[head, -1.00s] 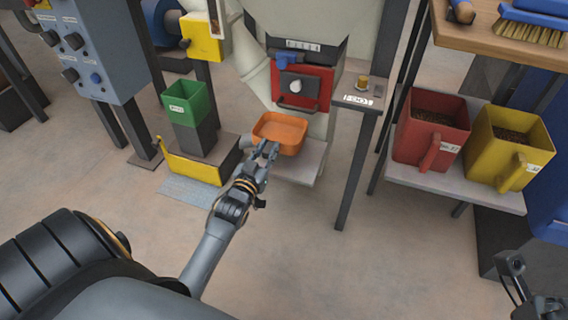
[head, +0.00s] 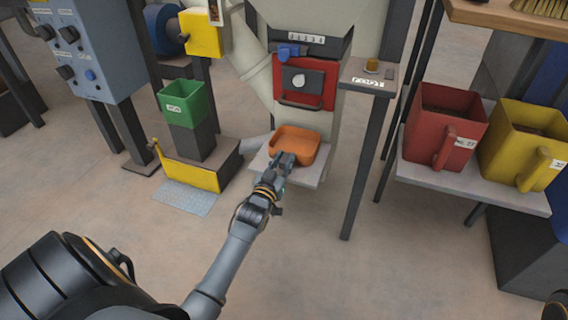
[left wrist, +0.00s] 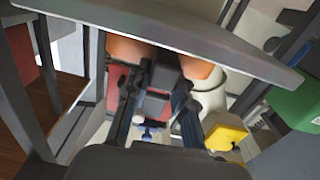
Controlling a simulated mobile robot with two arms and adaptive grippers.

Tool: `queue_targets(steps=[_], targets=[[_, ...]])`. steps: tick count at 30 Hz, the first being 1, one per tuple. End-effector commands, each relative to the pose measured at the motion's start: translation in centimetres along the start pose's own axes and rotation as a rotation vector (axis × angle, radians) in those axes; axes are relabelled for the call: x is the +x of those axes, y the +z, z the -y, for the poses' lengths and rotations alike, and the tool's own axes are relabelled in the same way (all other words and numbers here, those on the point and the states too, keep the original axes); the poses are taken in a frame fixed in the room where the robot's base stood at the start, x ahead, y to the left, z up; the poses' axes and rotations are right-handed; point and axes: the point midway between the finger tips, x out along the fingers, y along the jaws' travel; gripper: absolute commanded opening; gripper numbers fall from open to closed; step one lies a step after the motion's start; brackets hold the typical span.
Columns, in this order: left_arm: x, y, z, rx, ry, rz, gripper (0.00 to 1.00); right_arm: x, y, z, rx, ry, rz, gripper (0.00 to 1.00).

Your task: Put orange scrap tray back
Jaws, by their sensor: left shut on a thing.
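The orange scrap tray (head: 294,142) is at the grey shelf (head: 312,179) under the red-fronted box of the machine. In the head view it overlaps the shelf; I cannot tell whether its base rests fully on it. My left gripper (head: 285,162) is shut on the tray's front side and hides part of it. In the left wrist view, the gripper (left wrist: 152,95) shows in the middle, with orange parts of the tray (left wrist: 198,68) on both sides and a grey slab edge across the top.
The red box (head: 302,82) with a handle is above the tray. A green bin (head: 184,103) and yellow-edged platform (head: 190,173) stand to the left. A side stand (head: 369,78) is to the right, then red (head: 444,128) and yellow (head: 522,145) bins on a shelf. Front floor is clear.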

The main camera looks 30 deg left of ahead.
Motion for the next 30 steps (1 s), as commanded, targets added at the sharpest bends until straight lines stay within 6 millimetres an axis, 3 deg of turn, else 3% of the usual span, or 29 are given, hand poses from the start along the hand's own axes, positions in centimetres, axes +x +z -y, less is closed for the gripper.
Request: queue_targets(steps=[8, 9, 12, 23, 25, 30], targets=[[0.0, 0.1, 0.0, 0.0, 0.0, -0.001, 0.0, 0.0, 0.0, 0.0, 0.0, 0.0, -0.001, 0.0], [0.0, 0.2, 0.0, 0.0, 0.0, 0.0, 0.3, 0.1, 0.0, 0.0, 0.0, -0.001, -0.001, 0.0], [0.0, 0.1, 0.0, 0.0, 0.0, 0.0, 0.47, 0.1, 0.0, 0.0, 0.0, -0.001, -0.001, 0.0], [-0.2, -0.2, 0.0, 0.0, 0.0, 0.001, 0.47, 0.4, 0.0, 0.0, 0.0, -0.001, -0.003, 0.0], [-1.0, -0.2, 0.0, 0.0, 0.0, 0.003, 0.47, 0.7, 0.0, -0.1, 0.001, 0.001, -0.006, 0.0], [-4.4, -0.4, 0.0, 0.0, 0.0, 0.005, 0.47, -0.6, 1.0, -0.4, 0.008, 0.025, 0.068, 0.0]])
